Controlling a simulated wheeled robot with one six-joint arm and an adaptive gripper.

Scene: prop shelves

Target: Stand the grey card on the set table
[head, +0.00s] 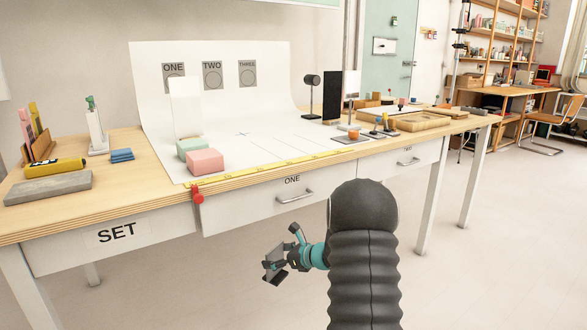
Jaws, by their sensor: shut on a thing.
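My gripper (278,262) hangs in front of the table, below the drawer marked ONE and apart from the table. It is shut on a small, flat grey piece (273,259), which looks like the grey card; the gripper's fingers partly hide it. The set table (120,205) has a pale wooden top and a white front with the label SET at the left. A white paper sweep (240,150) covers its middle. On the sweep, a white upright panel (186,105) stands behind a green block (195,148) and a pink block (205,161).
A yellow ruler strip (270,167) runs along the front edge, with a red clamp (197,195). A black panel (332,95) and wooden trays (418,120) stand right. The sweep's middle is clear.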

